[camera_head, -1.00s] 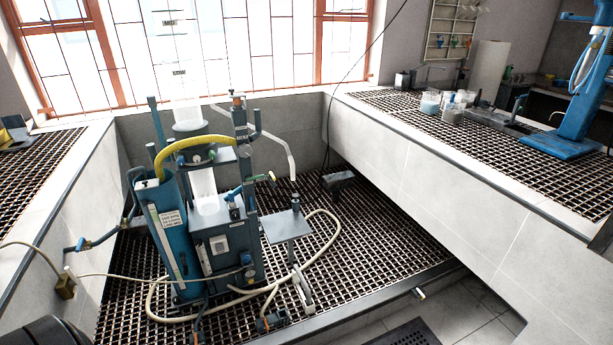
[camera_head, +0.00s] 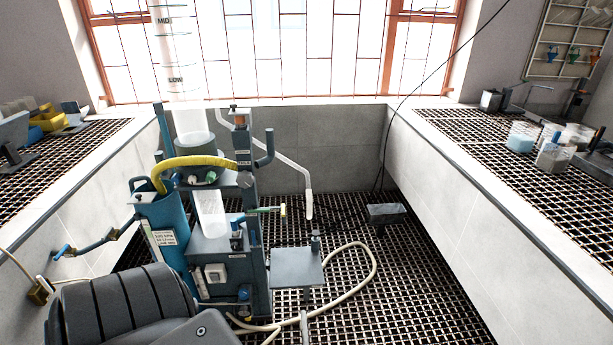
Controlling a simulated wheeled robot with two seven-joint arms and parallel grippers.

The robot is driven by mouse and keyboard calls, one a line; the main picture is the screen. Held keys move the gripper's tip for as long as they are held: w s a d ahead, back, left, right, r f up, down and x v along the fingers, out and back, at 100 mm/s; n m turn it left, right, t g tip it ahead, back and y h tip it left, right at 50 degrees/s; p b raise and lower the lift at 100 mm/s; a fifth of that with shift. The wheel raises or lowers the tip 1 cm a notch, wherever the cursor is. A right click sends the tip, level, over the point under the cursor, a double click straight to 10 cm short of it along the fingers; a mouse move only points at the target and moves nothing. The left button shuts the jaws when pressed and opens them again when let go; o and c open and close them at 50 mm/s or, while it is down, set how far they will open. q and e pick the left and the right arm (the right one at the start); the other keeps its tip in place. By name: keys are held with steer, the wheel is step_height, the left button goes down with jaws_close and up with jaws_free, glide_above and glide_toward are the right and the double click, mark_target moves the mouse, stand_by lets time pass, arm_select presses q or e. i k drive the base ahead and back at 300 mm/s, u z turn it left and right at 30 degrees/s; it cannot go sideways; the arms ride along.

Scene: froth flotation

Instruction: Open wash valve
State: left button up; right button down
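The flotation machine (camera_head: 225,262) stands on the grated floor of a sunken bay, left of centre. A lever with a green handle and pale yellow tip (camera_head: 266,210) sticks out to the right from its front. A blue-handled valve on a pipe (camera_head: 85,245) is on the left, by the bay's wall. Small green and white knobs (camera_head: 203,179) sit under the yellow hose (camera_head: 200,162). I cannot tell which of these is the wash valve. Neither gripper shows; a dark ribbed part of mine covers the lower left and hides the machine's lower left side.
A tall clear column (camera_head: 180,75) marked MID and LOW rises above the machine. A small metal table (camera_head: 297,267) and a looped pale hose (camera_head: 372,268) are at its right. Benches flank the bay; the right one holds beakers (camera_head: 553,153). Grating at the right is open.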

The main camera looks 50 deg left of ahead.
mark_target(250, 209)
steer(key=i, duration=1.05)
steer(key=u, duration=2.5)
